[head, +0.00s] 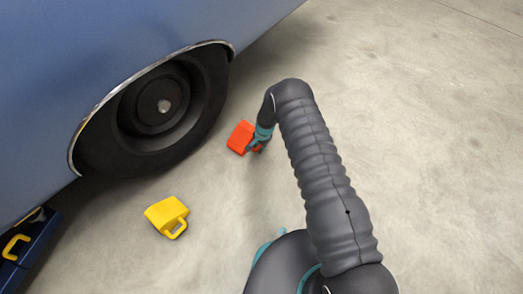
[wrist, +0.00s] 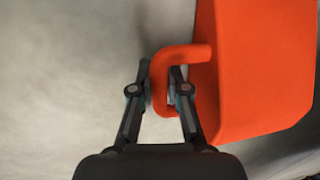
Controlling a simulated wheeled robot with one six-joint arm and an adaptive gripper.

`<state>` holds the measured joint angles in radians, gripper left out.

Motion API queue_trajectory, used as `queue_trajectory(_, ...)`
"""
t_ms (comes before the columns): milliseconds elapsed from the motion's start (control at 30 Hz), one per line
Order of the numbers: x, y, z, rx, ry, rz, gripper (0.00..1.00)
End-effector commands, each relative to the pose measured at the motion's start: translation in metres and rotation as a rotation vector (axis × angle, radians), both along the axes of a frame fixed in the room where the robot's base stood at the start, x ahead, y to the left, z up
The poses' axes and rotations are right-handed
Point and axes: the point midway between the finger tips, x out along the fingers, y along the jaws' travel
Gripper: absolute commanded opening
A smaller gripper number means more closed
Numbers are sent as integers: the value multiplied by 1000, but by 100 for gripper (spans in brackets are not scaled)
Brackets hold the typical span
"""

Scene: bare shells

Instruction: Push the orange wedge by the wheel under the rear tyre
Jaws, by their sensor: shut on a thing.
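The orange wedge (head: 241,137) lies on the concrete floor, just right of the car's rear tyre (head: 205,105) in the head view, with a small strip of floor between them. My gripper (head: 257,144) is at the wedge's right side. In the wrist view, the wedge (wrist: 258,70) fills the right side, and my gripper (wrist: 162,85) is shut on its loop handle, one finger on each side of the handle bar.
A yellow wedge with a handle (head: 167,215) lies on the floor below the tyre. A dark blue box with a yellow handle (head: 30,250) is at the lower left. The blue car body (head: 90,50) overhangs at upper left. The floor at right is clear.

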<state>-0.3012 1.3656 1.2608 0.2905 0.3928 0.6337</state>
Motion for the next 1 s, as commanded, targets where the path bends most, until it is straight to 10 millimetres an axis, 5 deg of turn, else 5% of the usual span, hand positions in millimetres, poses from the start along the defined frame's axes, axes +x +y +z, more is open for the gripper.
queue_trajectory(1000,26,36,-2,0,-3,3,0)
